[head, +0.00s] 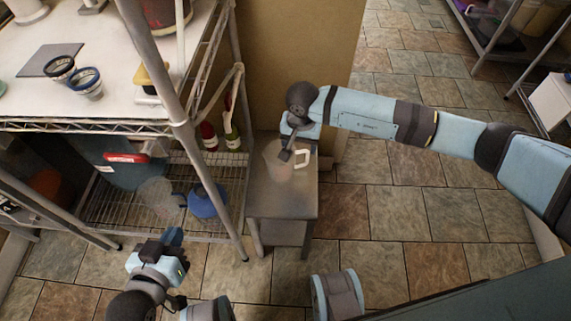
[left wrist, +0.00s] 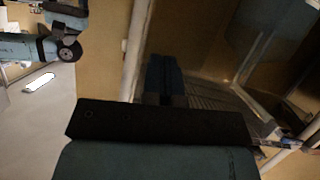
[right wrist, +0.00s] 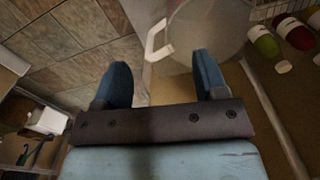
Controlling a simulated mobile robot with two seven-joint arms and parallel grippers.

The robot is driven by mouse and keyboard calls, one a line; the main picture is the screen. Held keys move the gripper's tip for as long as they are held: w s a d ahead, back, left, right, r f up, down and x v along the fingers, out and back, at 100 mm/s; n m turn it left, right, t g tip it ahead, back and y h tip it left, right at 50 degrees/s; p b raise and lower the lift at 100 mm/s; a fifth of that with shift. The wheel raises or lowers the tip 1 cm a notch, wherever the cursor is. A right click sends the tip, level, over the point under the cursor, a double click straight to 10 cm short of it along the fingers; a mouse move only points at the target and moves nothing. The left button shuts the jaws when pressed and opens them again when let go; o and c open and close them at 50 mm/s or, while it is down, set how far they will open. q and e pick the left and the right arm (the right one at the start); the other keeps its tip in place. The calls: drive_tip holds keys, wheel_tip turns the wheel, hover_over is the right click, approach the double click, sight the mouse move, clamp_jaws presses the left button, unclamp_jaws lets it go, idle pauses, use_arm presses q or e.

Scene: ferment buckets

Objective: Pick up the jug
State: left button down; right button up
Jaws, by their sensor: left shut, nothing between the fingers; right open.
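The jug (head: 277,164) is a clear, greyish vessel with a white handle (head: 302,158), standing on a small grey table. My right gripper (head: 291,150) is over the jug. In the right wrist view the jug (right wrist: 210,28) shows beyond the fingers, its white handle (right wrist: 154,43) ahead of the gap between the two open blue fingertips (right wrist: 163,65). No contact is visible there. My left gripper (head: 175,240) is low at the left, in front of the wire shelf and away from the jug. In the left wrist view its fingers (left wrist: 163,75) are together and empty.
The small grey table (head: 285,204) stands beside a wire shelving rack (head: 223,190). Green and red bottles (head: 231,136) stand on the rack close to the jug. A blue round container (head: 206,203) is on the lower shelf. Tiled floor (head: 375,215) is clear to the right.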

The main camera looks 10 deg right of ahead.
drive_tip(key=f, duration=0.3)
drive_tip(key=f+b, duration=0.1)
drive_tip(key=f, duration=0.2)
drive_tip(key=shift+w+a+f+b, duration=0.1)
drive_tip(key=shift+w+f+b, duration=0.1)
drive_tip(key=shift+f+b, duration=0.15)
drive_tip(key=shift+f, duration=0.7)
use_arm(q)
drive_tip(key=r, duration=0.1)
drive_tip(key=w+d+r+t+h, duration=0.1)
drive_tip(key=r+t, duration=0.1)
drive_tip(key=shift+w+d+r, duration=0.2)
drive_tip(key=shift+d+r, duration=0.1)
drive_tip(key=shift+d, duration=0.1)
use_arm(e)
clamp_jaws()
